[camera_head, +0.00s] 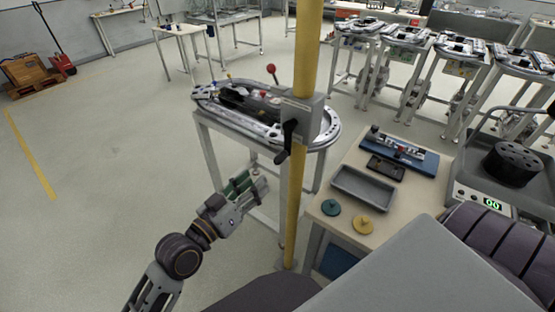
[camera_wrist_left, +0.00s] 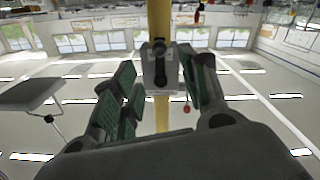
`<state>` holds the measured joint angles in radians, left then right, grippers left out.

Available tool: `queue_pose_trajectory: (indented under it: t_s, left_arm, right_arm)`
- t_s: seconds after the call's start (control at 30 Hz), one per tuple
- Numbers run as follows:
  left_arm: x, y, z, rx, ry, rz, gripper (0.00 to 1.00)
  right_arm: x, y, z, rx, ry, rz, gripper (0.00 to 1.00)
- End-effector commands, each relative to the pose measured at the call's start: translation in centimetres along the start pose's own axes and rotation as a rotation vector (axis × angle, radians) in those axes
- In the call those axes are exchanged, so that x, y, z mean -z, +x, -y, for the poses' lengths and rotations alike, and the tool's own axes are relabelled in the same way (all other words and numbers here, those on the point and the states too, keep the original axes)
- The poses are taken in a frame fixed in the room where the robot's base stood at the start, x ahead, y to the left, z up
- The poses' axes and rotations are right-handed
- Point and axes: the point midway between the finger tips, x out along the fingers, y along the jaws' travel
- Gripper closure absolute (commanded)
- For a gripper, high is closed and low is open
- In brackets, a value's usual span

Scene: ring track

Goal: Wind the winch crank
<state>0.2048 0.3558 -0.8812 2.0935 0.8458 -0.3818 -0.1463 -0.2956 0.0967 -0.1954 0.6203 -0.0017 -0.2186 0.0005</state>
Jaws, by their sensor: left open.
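The winch is a grey box (camera_head: 303,115) fixed to a yellow upright post (camera_head: 296,205). Its black crank (camera_head: 288,140) sticks out on the near side and hangs downward, ending in a dark handle. In the left wrist view the winch box (camera_wrist_left: 150,66) is straight ahead on the post, with the black crank (camera_wrist_left: 160,62) on its face. My left gripper (camera_head: 252,187) is open and empty, below and left of the crank and apart from it. Its green-padded fingers stand either side of the winch in the wrist view. My right gripper is not seen.
The ring track table (camera_head: 245,131) stands behind the post. At right, a workbench (camera_head: 375,232) holds a grey tray (camera_head: 364,187), a blue fixture (camera_head: 405,152), and green (camera_head: 330,207) and yellow (camera_head: 362,225) discs.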

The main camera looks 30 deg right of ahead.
Motion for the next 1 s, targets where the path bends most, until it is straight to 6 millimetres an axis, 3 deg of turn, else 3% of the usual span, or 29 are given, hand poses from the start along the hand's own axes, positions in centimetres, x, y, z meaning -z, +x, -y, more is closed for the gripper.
queue_pose_trajectory:
  t_s: [0.73,1.0]
  left_arm:
    - [0.1,6.2,0.0,0.0,0.001,0.0,0.56]
    - [0.1,8.5,-0.1,0.0,0.0,0.0,0.56]
  right_arm:
    - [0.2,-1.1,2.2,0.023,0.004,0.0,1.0]
    - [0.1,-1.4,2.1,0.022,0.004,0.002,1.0]
